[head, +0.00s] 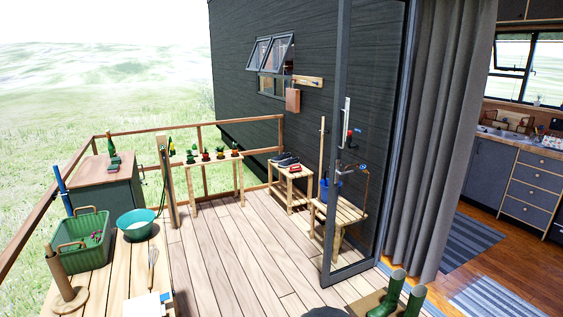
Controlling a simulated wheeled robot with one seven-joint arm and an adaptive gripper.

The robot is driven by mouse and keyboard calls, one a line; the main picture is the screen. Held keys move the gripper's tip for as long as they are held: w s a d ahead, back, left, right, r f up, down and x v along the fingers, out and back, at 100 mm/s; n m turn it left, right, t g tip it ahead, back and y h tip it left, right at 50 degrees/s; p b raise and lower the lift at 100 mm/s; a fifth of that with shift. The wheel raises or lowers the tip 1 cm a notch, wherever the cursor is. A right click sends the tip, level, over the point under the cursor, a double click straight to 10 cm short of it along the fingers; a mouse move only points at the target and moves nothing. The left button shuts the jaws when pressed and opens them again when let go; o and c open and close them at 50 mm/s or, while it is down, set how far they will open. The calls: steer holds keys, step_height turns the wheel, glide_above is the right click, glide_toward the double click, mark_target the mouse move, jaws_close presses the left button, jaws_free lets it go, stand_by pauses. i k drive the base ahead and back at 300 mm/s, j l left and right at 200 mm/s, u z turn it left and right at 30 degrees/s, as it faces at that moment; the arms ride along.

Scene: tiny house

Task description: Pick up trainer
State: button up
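A pair of dark trainers (286,159) with pale soles sits on top of a small wooden stool (296,174) on the deck, near the dark house wall. A small red object (300,169) lies beside the trainers on the same stool. My gripper does not show in the head view, so whether it is open or shut cannot be seen.
A wooden bench (347,215) with a blue bucket (331,190) stands right of the stool, by the glass door. Green boots (388,293) stand at the front right. A bench with a green crate (84,250) is at left. The middle deck is clear.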

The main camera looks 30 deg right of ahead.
mark_target(283, 157)
steer(key=i+l+z, duration=0.4)
steer(key=i, duration=0.75)
steer(key=i+l+z, duration=0.1)
steer(key=i+z, duration=0.3)
steer(key=i, duration=2.95)
steer(key=i+z, duration=0.2)
steer(key=i, duration=0.35)
steer(key=i+j+z, duration=0.2)
steer(key=i, duration=0.35)
steer(key=i+j+z, duration=0.2)
steer(key=i, duration=0.35)
steer(key=i+j+z, duration=0.25)
steer(key=i+z, duration=0.15)
steer(key=i+j+z, duration=0.3)
steer(key=z, duration=0.15)
steer(key=i+j+z, duration=0.5)
steer(key=j+z, duration=0.3)
steer(key=j, duration=0.2)
steer(key=i+j, duration=0.2)
steer(key=j, duration=0.2)
steer(key=i+l+z, duration=0.05)
